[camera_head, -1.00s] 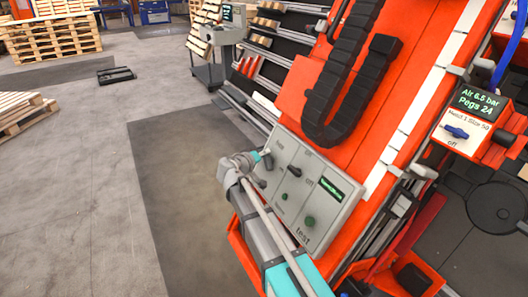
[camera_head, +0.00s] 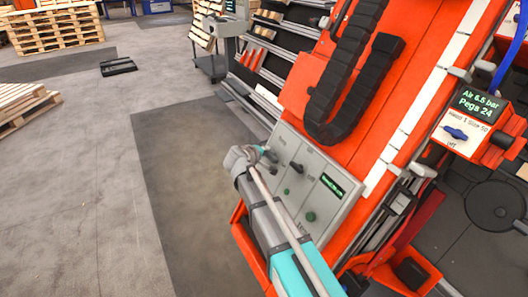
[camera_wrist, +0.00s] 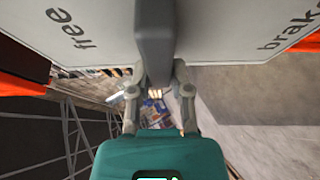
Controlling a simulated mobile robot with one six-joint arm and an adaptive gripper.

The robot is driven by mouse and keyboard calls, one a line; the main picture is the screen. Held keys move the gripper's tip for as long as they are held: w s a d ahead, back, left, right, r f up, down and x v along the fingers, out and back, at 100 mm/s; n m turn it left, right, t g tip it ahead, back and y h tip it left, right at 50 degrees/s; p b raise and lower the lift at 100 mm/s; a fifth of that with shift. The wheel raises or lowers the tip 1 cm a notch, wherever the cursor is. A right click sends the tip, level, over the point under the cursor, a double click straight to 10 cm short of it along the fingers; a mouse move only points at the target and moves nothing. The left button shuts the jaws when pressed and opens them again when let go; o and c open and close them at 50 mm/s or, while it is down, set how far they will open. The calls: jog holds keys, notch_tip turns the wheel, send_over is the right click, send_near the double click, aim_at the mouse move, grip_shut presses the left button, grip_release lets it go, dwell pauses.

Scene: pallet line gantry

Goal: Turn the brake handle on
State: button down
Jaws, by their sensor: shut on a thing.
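The brake handle (camera_wrist: 155,40) is a dark grey bar standing out from a light grey panel (camera_wrist: 230,28) in the wrist view. The word "free" shows to its left on the panel and "brake" to its right. My gripper (camera_wrist: 160,72) has a finger on each side of the bar and is shut on it. In the head view, my gripper (camera_head: 262,153) is at the upper left corner of the same panel (camera_head: 334,212). There my gripper and arm mostly hide the handle, so its turn is hard to read.
The panel also carries a dark knob (camera_head: 296,168), a green button (camera_head: 310,216) and a small screen (camera_head: 333,186). An orange machine frame (camera_head: 405,75) rises behind it. A blue switch (camera_head: 455,133) is on a separate box at right.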

jog(key=c, duration=0.6)
grip_release()
jog(key=shift+o, duration=0.2)
jog(key=shift+m, duration=0.4)
